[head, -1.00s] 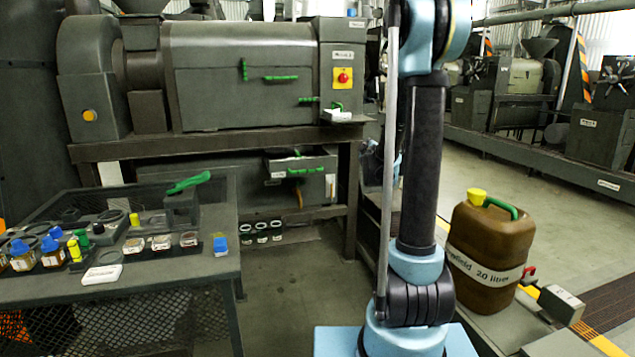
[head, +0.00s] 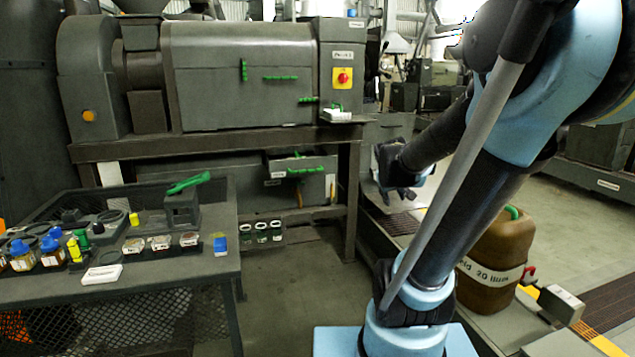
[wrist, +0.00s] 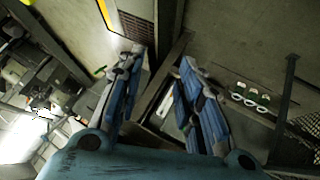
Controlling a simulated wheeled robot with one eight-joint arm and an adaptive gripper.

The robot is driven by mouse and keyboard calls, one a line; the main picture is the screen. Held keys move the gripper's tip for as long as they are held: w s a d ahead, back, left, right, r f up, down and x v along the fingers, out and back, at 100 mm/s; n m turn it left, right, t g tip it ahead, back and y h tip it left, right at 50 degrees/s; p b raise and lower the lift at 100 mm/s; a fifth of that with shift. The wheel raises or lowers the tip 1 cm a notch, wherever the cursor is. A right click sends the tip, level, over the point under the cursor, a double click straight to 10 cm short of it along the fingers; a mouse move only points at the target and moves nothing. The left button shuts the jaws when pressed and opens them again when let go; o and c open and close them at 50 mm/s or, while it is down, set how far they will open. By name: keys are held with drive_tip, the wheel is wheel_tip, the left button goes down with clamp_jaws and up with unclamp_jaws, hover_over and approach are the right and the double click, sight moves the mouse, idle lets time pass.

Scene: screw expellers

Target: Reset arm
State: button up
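My gripper (head: 393,172) is in the middle of the head view, at the end of my bent arm, in front of the expeller's right end and over the aisle. The wrist view also shows the gripper (wrist: 160,65), with its two blue fingers spread wide apart. Nothing is held between them; the floor and dark frame parts show in the gap. My upper arm leans to the right and my forearm reaches back to the left.
The screw expeller (head: 245,85) stands on a frame with an open drawer (head: 300,163) below. A mesh-sided workbench (head: 185,260) with bottles and small dishes is at left. A brown jug (head: 492,245) stands behind my arm. The floor (head: 295,285) between bench and arm is clear.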

drive_tip(key=s+a+f+g+y, duration=0.1)
drive_tip(key=s+f+g, duration=0.1)
drive_tip(key=s, duration=0.5)
drive_tip(key=s+a+f+m+g+y, duration=0.1)
drive_tip(key=s+f, duration=0.3)
drive_tip(key=s, duration=0.4)
drive_tip(key=s+a+f+m+g+y, duration=0.1)
drive_tip(key=s+a+f+g, duration=0.1)
drive_tip(key=s, duration=0.6)
drive_tip(key=shift+a+f+g, duration=0.4)
drive_tip(key=shift+a+f, duration=0.25)
drive_tip(key=shift+a, duration=0.1)
drive_tip(key=shift+w+f, duration=0.2)
drive_tip(key=shift+w, duration=0.3)
